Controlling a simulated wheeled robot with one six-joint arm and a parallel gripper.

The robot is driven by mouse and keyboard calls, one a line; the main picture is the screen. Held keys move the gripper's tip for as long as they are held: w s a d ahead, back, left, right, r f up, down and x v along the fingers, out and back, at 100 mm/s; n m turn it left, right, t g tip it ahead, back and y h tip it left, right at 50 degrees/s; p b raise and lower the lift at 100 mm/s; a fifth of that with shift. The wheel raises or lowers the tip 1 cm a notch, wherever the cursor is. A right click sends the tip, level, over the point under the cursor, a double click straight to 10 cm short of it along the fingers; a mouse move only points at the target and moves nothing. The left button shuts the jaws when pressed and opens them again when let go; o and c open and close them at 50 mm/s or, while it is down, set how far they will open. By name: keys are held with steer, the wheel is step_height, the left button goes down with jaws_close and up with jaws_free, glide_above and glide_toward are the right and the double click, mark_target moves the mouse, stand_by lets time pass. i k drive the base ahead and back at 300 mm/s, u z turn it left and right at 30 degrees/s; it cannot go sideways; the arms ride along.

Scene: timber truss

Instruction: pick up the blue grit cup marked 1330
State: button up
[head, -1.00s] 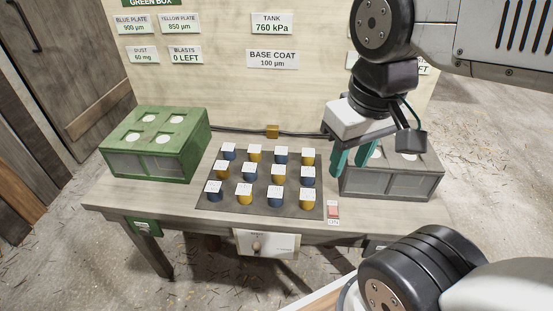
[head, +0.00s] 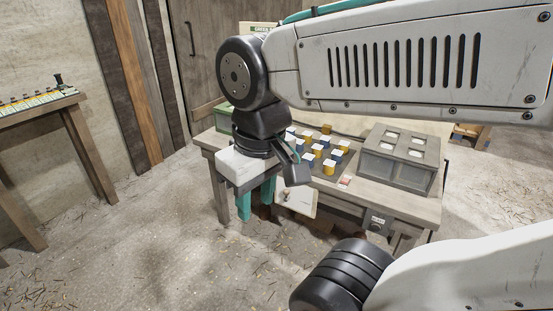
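Several blue and yellow cups with white tops stand on a dark mat (head: 347,166) on the workbench. The markings are too small to read, so I cannot tell which cup is 1330. My gripper (head: 256,203) hangs at the bench's left front, left of the cups. Its two teal fingers are apart with nothing seen between them. My arm and wrist hide the left part of the mat and some cups.
A grey box (head: 397,172) with round openings stands right of the mat. A green box (head: 222,118) at the bench's left end is mostly hidden. Another table (head: 40,110) stands far left; open floor lies between.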

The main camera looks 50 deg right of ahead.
mark_target(325, 141)
steer(key=u, duration=0.4)
steer(key=i, duration=1.85)
steer(key=z, duration=0.95)
steer(key=i, duration=0.85)
steer(key=z, duration=1.55)
steer(key=i, duration=0.6)
steer(key=z, duration=0.6)
